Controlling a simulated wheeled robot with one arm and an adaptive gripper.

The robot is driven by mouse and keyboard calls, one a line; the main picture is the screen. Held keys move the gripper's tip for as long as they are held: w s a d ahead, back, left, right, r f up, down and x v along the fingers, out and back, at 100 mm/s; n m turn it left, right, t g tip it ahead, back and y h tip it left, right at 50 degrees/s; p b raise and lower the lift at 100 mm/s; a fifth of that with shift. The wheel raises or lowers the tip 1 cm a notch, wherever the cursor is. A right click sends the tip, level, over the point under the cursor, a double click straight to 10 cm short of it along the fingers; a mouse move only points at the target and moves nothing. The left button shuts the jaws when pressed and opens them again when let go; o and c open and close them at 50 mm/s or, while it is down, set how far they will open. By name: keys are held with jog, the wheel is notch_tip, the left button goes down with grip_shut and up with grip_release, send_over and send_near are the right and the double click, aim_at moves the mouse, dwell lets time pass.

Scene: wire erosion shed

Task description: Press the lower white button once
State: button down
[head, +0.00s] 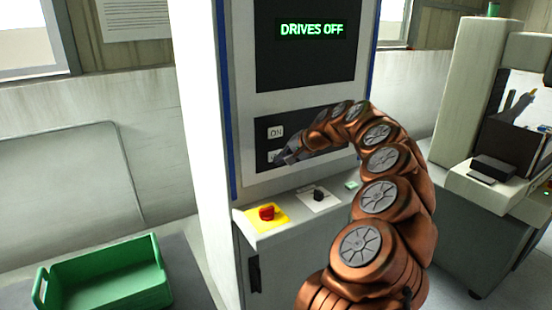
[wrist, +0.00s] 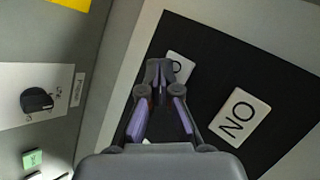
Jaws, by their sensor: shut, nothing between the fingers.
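The lower white button (head: 271,156) is on the dark panel of the cabinet, directly below the white ON button (head: 275,132). My gripper (head: 284,158) is shut and empty, with its tip over the right part of the lower button in the head view. In the wrist view the fingertips (wrist: 158,66) overlap the edge of the lower button (wrist: 180,66), whose lettering is partly hidden. The ON button (wrist: 240,114) is clear of the fingers there. I cannot tell whether the fingertips touch the lower button.
A screen (head: 311,30) above reads DRIVES OFF. On the ledge below are a red knob on a yellow plate (head: 267,213), a black rotary switch (head: 319,194) and a small green button (head: 352,185). A green crate (head: 105,275) stands at lower left. A machine (head: 480,160) stands right.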

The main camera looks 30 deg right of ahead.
jog(key=shift+s+b, duration=0.3)
jog(key=shift+s, duration=0.25)
jog(key=s+b, duration=0.3)
jog(key=s, duration=0.2)
jog(key=shift+a+b, duration=0.2)
jog(key=shift+b, duration=0.15)
jog(key=shift+a, duration=0.1)
dwell(0.6)
